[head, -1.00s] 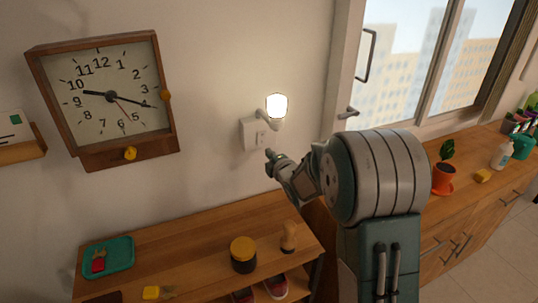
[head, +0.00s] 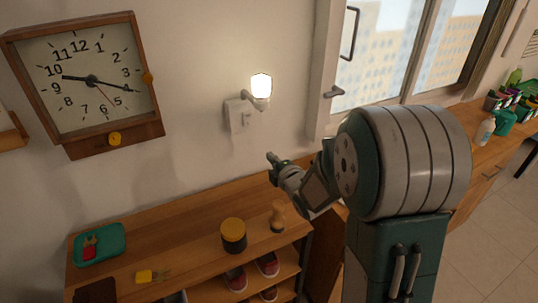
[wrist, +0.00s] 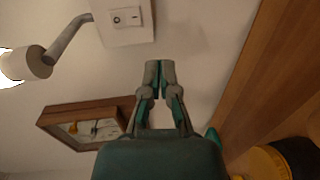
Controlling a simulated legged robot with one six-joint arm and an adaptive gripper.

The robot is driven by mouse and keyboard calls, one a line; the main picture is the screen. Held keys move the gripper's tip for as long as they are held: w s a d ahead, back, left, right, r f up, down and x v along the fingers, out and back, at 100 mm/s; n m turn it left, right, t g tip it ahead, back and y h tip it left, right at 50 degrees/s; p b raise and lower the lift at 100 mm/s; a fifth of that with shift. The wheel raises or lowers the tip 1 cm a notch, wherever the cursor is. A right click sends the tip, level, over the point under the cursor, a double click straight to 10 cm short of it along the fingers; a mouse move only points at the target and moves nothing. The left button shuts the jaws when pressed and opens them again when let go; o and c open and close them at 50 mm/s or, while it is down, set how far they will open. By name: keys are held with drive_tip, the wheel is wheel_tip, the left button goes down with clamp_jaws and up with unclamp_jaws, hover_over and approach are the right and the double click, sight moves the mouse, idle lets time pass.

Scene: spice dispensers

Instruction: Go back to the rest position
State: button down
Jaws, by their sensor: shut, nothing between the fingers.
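My gripper (head: 273,160) is shut and empty, in front of the wall and above the wooden shelf's top in the head view. In the wrist view my gripper (wrist: 160,72) shows with its fingertips together. A lit wall lamp (head: 260,88) with a switch plate (head: 238,117) is on the wall, above and left of my gripper. The wrist view also shows the lamp (wrist: 25,64) and its switch (wrist: 127,17), apart from the fingertips.
A clock (head: 88,85) hangs at left. A window and a cabinet are at right.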

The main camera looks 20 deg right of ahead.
drive_tip(key=shift+r, duration=0.1)
drive_tip(key=s+d+r+m+g+h, duration=0.1)
drive_tip(key=s+r+m+g+h, duration=0.5)
drive_tip(key=s+m, duration=0.5)
drive_tip(key=s+a+m+g+y, duration=0.1)
drive_tip(key=s+m, duration=0.3)
drive_tip(key=s, duration=0.6)
drive_tip(key=s+a+r+m+g+y, duration=0.1)
drive_tip(key=s+a+m+g, duration=0.1)
drive_tip(key=s+m, duration=0.3)
drive_tip(key=s+g, duration=0.1)
drive_tip(key=s, duration=0.3)
drive_tip(key=shift+s+a+r+g+y, duration=0.2)
drive_tip(key=shift+s+r+g+y, duration=0.1)
drive_tip(key=shift+s+y, duration=0.1)
